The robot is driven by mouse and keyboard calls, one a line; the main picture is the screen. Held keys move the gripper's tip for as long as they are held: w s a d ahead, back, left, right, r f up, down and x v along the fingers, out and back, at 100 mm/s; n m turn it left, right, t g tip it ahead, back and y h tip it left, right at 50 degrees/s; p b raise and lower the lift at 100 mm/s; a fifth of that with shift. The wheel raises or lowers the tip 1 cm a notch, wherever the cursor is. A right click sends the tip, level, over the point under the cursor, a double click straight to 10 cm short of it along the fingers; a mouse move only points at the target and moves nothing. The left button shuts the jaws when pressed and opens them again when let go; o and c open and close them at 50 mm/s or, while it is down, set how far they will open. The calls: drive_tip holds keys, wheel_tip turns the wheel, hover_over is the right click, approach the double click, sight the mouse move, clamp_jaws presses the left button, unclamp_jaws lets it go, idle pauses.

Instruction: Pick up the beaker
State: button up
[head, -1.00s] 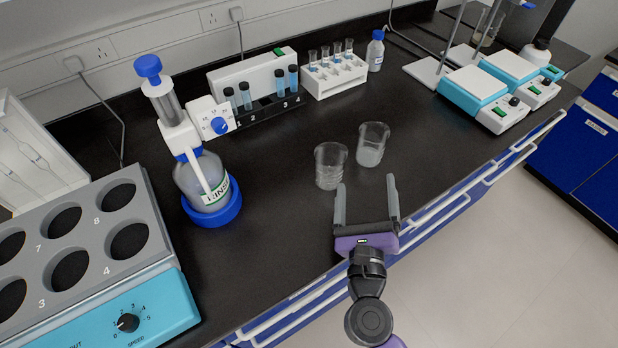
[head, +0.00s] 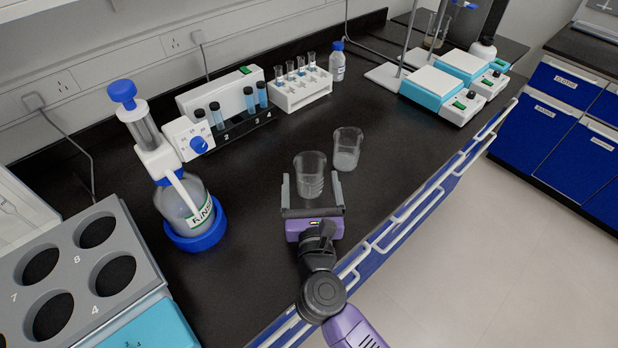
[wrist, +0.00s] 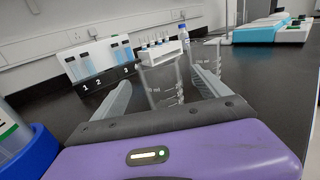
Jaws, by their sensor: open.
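Two clear glass beakers stand upright on the black bench in the head view. The nearer beaker (head: 310,178) is at my gripper (head: 312,188). The other beaker (head: 347,148) stands just behind it to the right and holds a little pale content. My gripper is open, with one finger on each side of the nearer beaker, which appears to be between them. In the wrist view the clear beaker (wrist: 162,86) shows between the open fingers. I cannot tell whether a finger touches the glass.
A blue-based rinse bottle dispenser (head: 190,210) stands to the left. A tube rack (head: 300,90) and a small bottle (head: 337,62) stand behind. Stirrer plates (head: 440,92) are at the back right. The bench's front edge with rails runs close on the right.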

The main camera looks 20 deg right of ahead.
sight(309, 156)
drive_tip(key=x, duration=0.4)
drive_tip(key=p+x, duration=0.1)
drive_tip(key=x, duration=0.1)
drive_tip(key=shift+w+d+r, duration=0.1)
drive_tip(key=shift+w+r, duration=0.2)
drive_tip(key=shift+r, duration=0.05)
drive_tip(key=shift+w+d, duration=0.25)
drive_tip(key=shift+w, duration=0.35)
drive_tip(key=c, duration=1.5)
